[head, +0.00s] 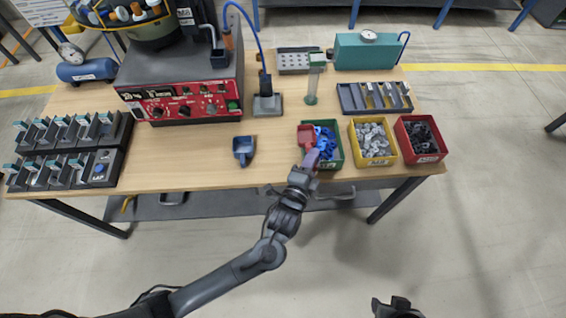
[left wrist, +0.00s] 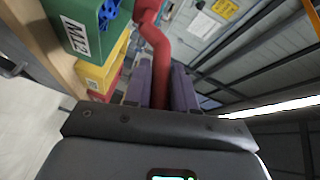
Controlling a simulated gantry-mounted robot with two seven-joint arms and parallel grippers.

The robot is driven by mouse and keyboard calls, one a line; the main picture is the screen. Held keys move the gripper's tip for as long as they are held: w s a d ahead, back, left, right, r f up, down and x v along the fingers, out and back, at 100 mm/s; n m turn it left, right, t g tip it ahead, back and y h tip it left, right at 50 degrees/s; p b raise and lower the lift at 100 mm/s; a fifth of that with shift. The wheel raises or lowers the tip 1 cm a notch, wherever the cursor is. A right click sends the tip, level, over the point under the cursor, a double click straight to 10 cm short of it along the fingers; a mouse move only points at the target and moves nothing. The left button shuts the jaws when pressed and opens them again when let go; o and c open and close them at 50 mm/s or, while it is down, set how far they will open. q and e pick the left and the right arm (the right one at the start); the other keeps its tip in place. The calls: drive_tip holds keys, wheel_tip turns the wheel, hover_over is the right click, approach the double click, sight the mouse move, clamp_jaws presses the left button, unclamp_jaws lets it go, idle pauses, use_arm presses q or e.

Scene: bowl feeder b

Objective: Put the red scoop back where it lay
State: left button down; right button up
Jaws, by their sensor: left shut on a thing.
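The red scoop (head: 306,136) is at the left part of the green bin of blue parts (head: 340,156) in the head view. My left gripper (head: 311,160) is shut on its handle. In the left wrist view the red handle (left wrist: 162,75) runs between the two purple fingers (left wrist: 161,88), and the scoop's far end is cut off at the top. I cannot tell whether the scoop touches the bin or the parts. My right gripper (head: 397,307) shows only partly at the bottom edge of the head view, away from the table; its jaw state is unclear.
A yellow bin (head: 388,160) and a red bin (head: 437,157) stand right of the green one. A grey divided tray (head: 347,107) is behind them. Bare table separates the blue scoop and green bin.

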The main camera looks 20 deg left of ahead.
use_arm(q)
drive_tip(key=shift+s+a+f+b, duration=0.2)
drive_tip(key=shift+a+f+b, duration=0.5)
drive_tip(key=shift+a+f, duration=1.65)
drive_tip(key=shift+s+a+f+b, duration=0.15)
drive_tip(key=shift+a+f+b, duration=0.5)
drive_tip(key=shift+a+f, duration=1.65)
drive_tip(key=shift+f, duration=0.1)
drive_tip(key=c, duration=0.9)
unclamp_jaws()
